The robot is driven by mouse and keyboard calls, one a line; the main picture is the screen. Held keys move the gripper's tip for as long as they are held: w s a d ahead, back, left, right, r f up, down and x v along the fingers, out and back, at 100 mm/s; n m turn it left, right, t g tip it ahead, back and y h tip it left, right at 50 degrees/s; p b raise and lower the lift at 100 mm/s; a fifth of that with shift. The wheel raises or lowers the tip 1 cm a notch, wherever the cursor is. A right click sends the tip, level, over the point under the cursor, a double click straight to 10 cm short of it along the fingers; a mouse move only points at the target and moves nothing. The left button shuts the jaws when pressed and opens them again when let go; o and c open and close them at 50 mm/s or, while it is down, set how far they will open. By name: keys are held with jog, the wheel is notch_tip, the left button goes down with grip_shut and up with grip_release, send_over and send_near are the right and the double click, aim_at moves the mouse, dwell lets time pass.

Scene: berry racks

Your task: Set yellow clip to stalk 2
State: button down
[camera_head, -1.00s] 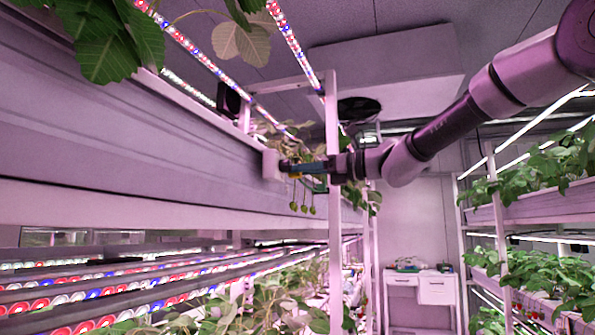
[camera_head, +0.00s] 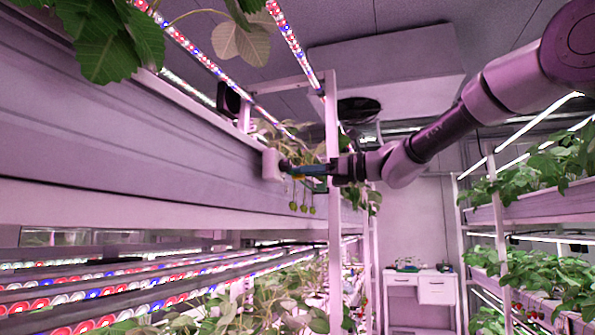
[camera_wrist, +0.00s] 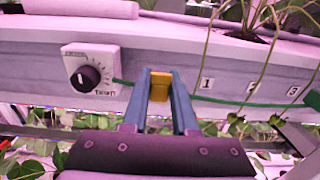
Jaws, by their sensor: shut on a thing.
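My gripper (camera_wrist: 160,75) is shut on the yellow clip (camera_wrist: 159,86), held between its two blue fingers in the wrist view. In the head view my gripper (camera_head: 300,169) is beside the planter's side wall, and the clip is hardly visible. Labels 1 (camera_wrist: 207,84), 2 (camera_wrist: 251,87) and 3 (camera_wrist: 293,91) are on the planter wall, right of the fingers. Thin green stalks hang in front of the wall near these labels. The clip is left of label 1, apart from the stalks.
A white box with a black dial (camera_wrist: 88,74) is on the wall left of the fingers. A green cord (camera_wrist: 245,102) runs along the wall below the labels. A white rack post (camera_head: 333,230) stands near my gripper. Unripe berries (camera_head: 304,208) hang below it.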

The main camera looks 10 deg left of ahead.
jog(key=w+d, duration=0.1)
jog(key=w, duration=1.3)
jog(key=shift+w, duration=0.2)
jog(key=shift+d, duration=0.1)
jog(key=c, duration=1)
grip_release()
jog(key=shift+o, duration=0.2)
jog(key=d, duration=1)
jog(key=shift+s+d, duration=0.4)
jog(key=shift+s, duration=0.05)
